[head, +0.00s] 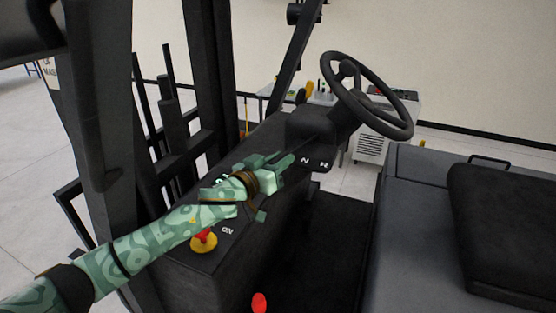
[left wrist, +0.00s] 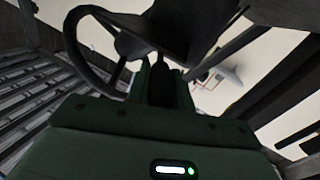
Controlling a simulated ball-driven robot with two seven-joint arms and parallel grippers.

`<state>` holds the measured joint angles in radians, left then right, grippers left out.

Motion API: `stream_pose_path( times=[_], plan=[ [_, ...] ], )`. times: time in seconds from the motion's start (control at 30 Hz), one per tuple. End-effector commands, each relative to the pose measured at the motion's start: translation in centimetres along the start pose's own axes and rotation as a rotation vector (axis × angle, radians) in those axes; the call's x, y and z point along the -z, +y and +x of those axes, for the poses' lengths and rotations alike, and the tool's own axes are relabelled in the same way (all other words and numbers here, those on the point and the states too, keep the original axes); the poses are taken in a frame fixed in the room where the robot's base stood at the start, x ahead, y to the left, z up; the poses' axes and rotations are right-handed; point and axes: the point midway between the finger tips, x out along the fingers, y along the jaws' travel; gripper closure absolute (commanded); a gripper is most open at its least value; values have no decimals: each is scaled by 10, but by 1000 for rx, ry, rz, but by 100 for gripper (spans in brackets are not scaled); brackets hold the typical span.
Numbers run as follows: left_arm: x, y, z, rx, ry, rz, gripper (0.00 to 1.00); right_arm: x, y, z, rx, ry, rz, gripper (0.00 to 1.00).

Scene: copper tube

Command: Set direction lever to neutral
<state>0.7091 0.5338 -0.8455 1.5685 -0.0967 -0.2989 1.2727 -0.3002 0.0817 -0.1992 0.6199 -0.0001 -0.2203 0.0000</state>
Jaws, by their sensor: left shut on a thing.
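The direction lever (head: 304,145) is a thin dark rod at the left of the steering column, above a dark plate (head: 318,164) with white N and R marks. The left part of that plate is hidden behind my gripper. My left gripper (head: 289,159), green, is shut on the lever's outer end. In the left wrist view, my fingers (left wrist: 160,78) are close together, with the dark column just beyond them. The lever's exact setting cannot be told. My right gripper is not in view.
The steering wheel (head: 368,95) stands right of the lever. A red knob on a yellow base (head: 204,240) sits on the console below my left forearm. The seat (head: 500,225) is at right. A white cabinet (head: 385,125) stands behind. The floor before the seat is open.

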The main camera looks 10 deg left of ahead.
Motion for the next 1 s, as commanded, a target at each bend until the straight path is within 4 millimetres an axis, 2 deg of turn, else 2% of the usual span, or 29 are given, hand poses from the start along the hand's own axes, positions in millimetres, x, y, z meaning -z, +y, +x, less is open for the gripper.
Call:
stream_pose_path(
  times=[0.17, 0.37, 0.83, 0.87, 0.9, 0.93, 1.0],
  plan=[
    [-4, 26, 2, 111, 25, -16, 100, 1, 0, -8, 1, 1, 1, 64],
    [-9, 44, 6, 234, 51, -10, 100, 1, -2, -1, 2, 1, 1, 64],
    [-9, 48, 6, 290, 56, -3, 100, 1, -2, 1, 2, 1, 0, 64],
    [-9, 48, 6, 290, 56, -3, 72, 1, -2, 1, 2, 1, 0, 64],
    [-9, 48, 6, 290, 56, -3, 61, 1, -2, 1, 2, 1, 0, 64],
    [-9, 48, 6, 290, 56, -3, 56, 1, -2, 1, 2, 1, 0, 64],
    [-9, 48, 6, 290, 56, -3, 56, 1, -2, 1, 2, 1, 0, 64]
  ],
)
